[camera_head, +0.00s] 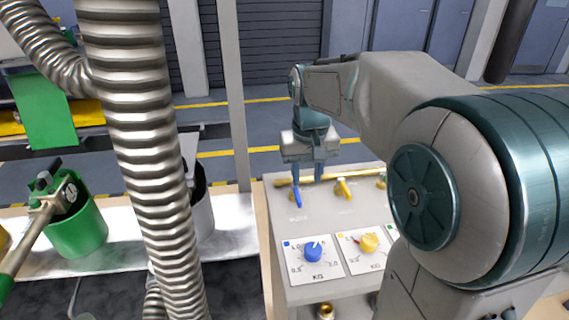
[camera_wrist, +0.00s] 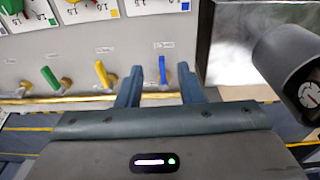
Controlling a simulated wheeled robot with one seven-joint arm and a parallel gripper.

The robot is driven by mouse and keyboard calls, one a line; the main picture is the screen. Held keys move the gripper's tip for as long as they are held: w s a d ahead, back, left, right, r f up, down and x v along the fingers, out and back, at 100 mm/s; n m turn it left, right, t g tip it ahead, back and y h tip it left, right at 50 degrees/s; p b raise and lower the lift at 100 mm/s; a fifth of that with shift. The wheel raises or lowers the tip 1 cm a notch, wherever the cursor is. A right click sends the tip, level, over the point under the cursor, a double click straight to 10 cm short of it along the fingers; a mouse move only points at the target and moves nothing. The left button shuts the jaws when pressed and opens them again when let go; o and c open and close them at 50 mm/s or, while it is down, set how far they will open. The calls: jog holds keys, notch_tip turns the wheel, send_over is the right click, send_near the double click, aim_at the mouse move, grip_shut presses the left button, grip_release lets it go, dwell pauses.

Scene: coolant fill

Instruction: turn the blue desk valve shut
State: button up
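The blue desk valve (camera_head: 297,196) has a thin blue lever on the sloped grey desk panel (camera_head: 318,212), left of a yellow-levered valve. In the wrist view the blue lever (camera_wrist: 162,69) points up the picture from a brass fitting. My gripper (camera_head: 306,178) is over the back edge of the panel at this valve. In the wrist view its two fingers (camera_wrist: 160,73) are apart, one on each side of the blue lever, with gaps visible. Whether the lever lies fully between the fingertips in depth is unclear.
A yellow valve (camera_head: 344,188) stands close beside the blue one; a green valve (camera_wrist: 50,78) is farther along. A blue dial (camera_head: 313,251) and a yellow dial (camera_head: 369,242) sit nearer. A ribbed hose (camera_head: 150,170) and green container (camera_head: 78,229) are left. A grey gauged cylinder (camera_wrist: 290,58) is near my wrist.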

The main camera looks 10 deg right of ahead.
jog(key=g+p, duration=0.1)
send_over(296, 191)
notch_tip(296, 191, down, 14)
jog(key=shift+r+p, duration=0.2)
jog(key=shift+p, duration=0.3)
grip_shut()
